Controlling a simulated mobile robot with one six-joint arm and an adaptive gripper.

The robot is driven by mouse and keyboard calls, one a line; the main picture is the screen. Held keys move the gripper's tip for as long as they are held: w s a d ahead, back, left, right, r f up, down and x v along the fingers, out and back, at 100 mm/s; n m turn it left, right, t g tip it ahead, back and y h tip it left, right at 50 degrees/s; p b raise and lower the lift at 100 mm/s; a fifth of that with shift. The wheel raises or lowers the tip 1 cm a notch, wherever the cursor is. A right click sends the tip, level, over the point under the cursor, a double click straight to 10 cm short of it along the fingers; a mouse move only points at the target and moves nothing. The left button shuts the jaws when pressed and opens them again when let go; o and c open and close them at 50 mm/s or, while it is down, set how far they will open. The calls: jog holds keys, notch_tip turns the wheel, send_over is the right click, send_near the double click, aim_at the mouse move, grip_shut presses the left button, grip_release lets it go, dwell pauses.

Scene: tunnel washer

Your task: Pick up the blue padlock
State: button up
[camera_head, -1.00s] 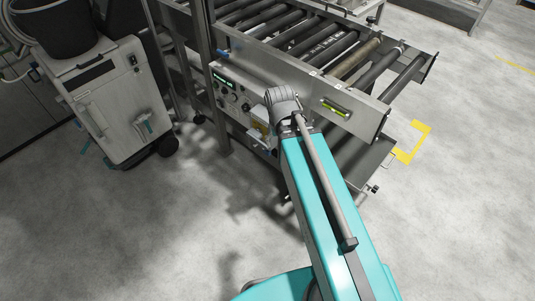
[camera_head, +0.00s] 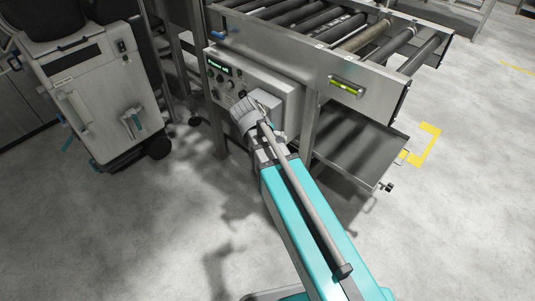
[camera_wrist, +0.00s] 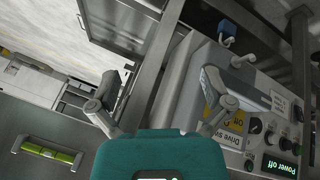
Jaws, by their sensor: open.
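A small blue object (camera_wrist: 226,28), which looks like the blue padlock, is near the top right of the wrist view, beyond the edge of the control box. How it is fixed there is too small to tell. My gripper (camera_wrist: 160,95) is open, with its two fingers spread and nothing between them. The blue object is apart from it, farther off and up to the right in the wrist view. In the head view my wrist is in front of the control box, and I cannot make out the padlock there.
The control box (camera_head: 283,94) with knobs, labels and a lit display hangs below the roller conveyor rail (camera_head: 300,48). A blue handle-like piece (camera_head: 218,34) and a yellow-green level (camera_head: 346,86) are on that rail. A grey cart (camera_head: 90,85) stands left. Open floor lies in front.

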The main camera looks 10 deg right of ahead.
jog(key=w+a+f+m+t+h+b, duration=0.2)
jog(key=w+a+f+b, duration=0.2)
jog(key=f+b, duration=0.4)
jog(key=w+a+f+m+t+h+b, duration=0.3)
jog(key=w+a+f+b, duration=0.2)
jog(key=b, duration=1.1)
jog(key=shift+w+f+t+b, duration=0.35)
jog(key=shift+w+f, duration=0.95)
jog(key=shift+f, duration=1)
jog(key=b+x, duration=0.3)
jog(key=x, duration=0.5)
jog(key=shift+d, duration=0.2)
jog(key=shift+w+f, duration=0.1)
